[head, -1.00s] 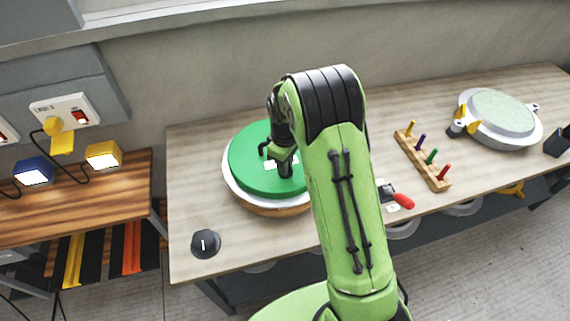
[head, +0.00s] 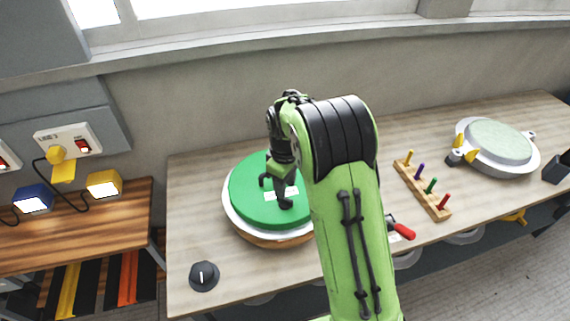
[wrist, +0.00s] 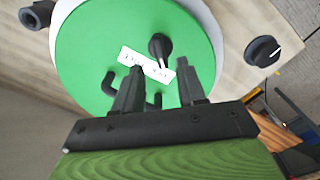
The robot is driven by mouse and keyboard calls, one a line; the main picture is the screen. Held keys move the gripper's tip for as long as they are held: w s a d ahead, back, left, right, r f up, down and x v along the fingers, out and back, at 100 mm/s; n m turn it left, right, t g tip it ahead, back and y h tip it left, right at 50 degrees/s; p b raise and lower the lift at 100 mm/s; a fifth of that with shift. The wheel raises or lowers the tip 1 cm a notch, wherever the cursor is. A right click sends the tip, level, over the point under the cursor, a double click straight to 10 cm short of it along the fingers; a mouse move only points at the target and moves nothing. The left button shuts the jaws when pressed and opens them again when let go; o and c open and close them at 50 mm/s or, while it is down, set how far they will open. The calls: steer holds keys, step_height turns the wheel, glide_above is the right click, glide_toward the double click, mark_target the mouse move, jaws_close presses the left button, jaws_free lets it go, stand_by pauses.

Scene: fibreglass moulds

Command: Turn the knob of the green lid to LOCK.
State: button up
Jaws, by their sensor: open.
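The round green lid (head: 245,205) sits on a white-rimmed round mould on the bench, left of my arm. In the wrist view the lid (wrist: 85,50) shows a dark knob (wrist: 158,44) and a white label (wrist: 146,63) whose words I cannot read. Dark bent handle stubs stand on the lid near my fingers. My gripper (wrist: 160,66) is open over the lid, its fingertips apart on either side of the label, just short of the knob. In the head view my gripper (head: 279,187) partly hides the lid's middle. I cannot tell whether it touches the lid.
A separate black dial (head: 204,276) with a white mark lies on the bench's front left. A wooden rack with coloured pegs (head: 422,188), a red-handled tool (head: 402,230) and a pale round mould (head: 497,145) lie to the right. Lamps (head: 104,184) stand on the left bench.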

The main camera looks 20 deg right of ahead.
step_height(320, 180, up, 10)
steer(key=p, duration=0.1)
steer(key=shift+r, duration=0.25)
steer(key=s+r+m+t, duration=0.35)
steer(key=s+r, duration=0.55)
steer(key=s, duration=0.5)
steer(key=s+f+m+t, duration=0.2)
steer(key=s+m, duration=0.2)
steer(key=s, duration=0.9)
steer(key=shift+a, duration=0.25)
steer(key=shift+m, duration=0.25)
